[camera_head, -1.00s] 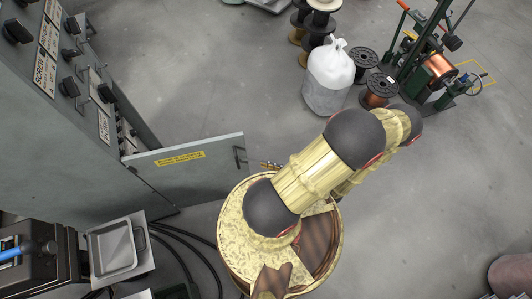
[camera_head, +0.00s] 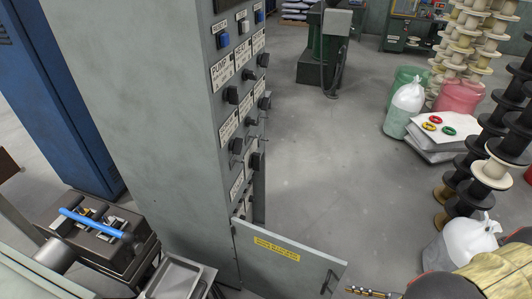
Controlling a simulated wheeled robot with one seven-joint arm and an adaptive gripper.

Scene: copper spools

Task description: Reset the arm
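In the head camera view, part of my gold-and-black arm shows at the bottom right corner, cut off by the frame's lower edge. A small brass-coloured piece, apparently the tip of my gripper (camera_head: 366,292), sticks out to the left of the arm's dark joint, near the open cabinet door (camera_head: 284,262). Its fingers are too small and cut off to tell whether they are open or shut. No held thing is visible.
A tall grey control cabinet (camera_head: 165,110) with switches stands at centre left, its low door swung open. White bags (camera_head: 404,105) and stacked spools (camera_head: 492,170) stand right. The middle floor is clear.

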